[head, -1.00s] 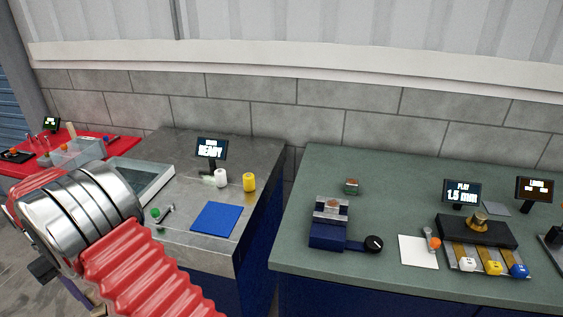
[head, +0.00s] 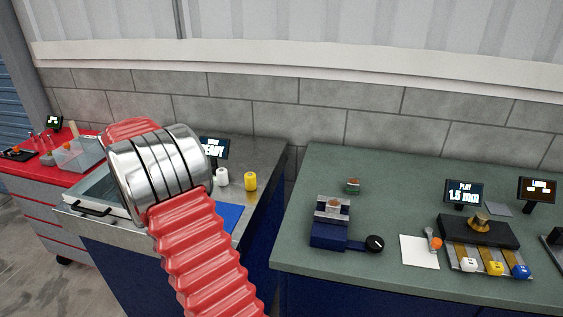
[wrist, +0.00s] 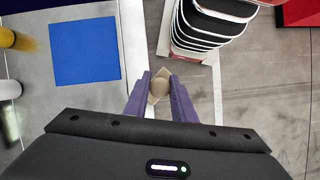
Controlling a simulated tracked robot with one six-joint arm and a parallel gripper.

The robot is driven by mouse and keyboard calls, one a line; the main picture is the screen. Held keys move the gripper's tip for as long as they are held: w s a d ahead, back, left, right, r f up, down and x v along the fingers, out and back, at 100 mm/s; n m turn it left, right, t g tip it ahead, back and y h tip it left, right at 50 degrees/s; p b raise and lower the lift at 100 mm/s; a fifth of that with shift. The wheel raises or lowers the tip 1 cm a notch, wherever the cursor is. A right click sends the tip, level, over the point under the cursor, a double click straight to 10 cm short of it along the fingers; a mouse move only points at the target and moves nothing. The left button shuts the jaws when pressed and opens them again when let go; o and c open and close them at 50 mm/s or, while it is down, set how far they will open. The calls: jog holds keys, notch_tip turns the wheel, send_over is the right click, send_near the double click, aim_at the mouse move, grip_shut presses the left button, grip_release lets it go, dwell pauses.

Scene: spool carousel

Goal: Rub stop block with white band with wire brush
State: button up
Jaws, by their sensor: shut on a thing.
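My gripper (wrist: 160,98) has two purple fingers, shut on a tan, wood-like piece seen nearly end on, which looks like the handle of the wire brush (wrist: 160,80). Its bristles are hidden. In the head view, my arm hides the gripper and brush. A small dark blue vise (head: 328,236) stands on the green bench and has a brown-topped block (head: 334,203) between its pale jaws. A white band on that block cannot be made out. Another brown-topped block with a green band (head: 353,187) stands free behind the vise. My gripper is away from both.
The steel bench has a blue mat (wrist: 84,53), a white spool (head: 222,177) and a yellow spool (head: 250,181). A gap separates it from the green bench (head: 300,255). Right of the vise lie a white sheet (head: 418,252) and a black fixture (head: 475,231) with several coloured pieces.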

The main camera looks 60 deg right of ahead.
jog(key=s+d+r, duration=0.4)
jog(key=s+d, duration=0.3)
jog(key=d, duration=0.4)
jog(key=s+d+r, duration=0.4)
jog(key=s+d, duration=0.1)
jog(key=s, duration=0.5)
jog(key=s+d+r, duration=0.4)
jog(key=s+d, duration=0.2)
jog(key=s, duration=0.4)
jog(key=s+d+r, duration=0.4)
jog(key=s+d, duration=0.2)
jog(key=s, duration=0.4)
jog(key=shift+s+d+n, duration=0.2)
jog(key=shift+n, duration=0.1)
jog(key=shift+f, duration=0.15)
